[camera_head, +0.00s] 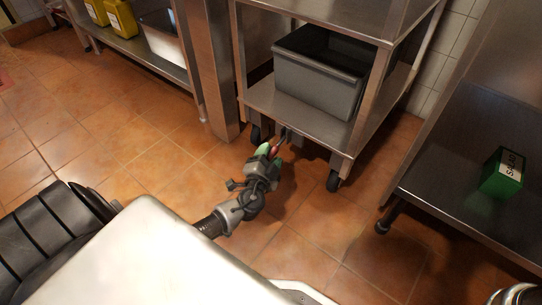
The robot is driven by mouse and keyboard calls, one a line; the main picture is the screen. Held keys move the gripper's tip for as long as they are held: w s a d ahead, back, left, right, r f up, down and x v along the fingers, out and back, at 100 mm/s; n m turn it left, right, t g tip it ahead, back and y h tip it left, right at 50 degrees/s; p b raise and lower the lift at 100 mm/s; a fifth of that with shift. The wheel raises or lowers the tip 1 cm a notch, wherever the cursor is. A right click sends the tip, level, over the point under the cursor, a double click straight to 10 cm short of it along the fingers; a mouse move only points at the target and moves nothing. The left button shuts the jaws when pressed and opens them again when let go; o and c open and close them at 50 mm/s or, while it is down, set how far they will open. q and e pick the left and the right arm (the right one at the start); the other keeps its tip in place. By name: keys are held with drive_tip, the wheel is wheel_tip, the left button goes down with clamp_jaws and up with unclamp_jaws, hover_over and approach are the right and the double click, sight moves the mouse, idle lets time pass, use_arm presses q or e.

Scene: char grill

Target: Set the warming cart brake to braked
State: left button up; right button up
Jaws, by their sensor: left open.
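The warming cart (357,155) is a steel cart with shelves and black casters, standing in the upper middle of the head view. A small red part (275,150), which looks like the brake pedal, shows low at the cart's front edge near the left caster (256,133). My left gripper (272,152) reaches down beside it, open, with its fingers at or very near the red part. I cannot tell whether they touch. The brake's setting cannot be read from here. The front right caster (333,181) is in plain view. My right gripper is not clearly seen.
A grey bin (315,75) sits on the cart's lower shelf. A steel table with a green box (502,174) stands at the right. A steel post (209,70) and a shelf with yellow containers (120,20) are at the left. The tiled floor at left is clear.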

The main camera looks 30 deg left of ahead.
use_arm(q)
drive_tip(key=shift+w+a, duration=0.15)
drive_tip(key=shift+w, duration=0.35)
clamp_jaws()
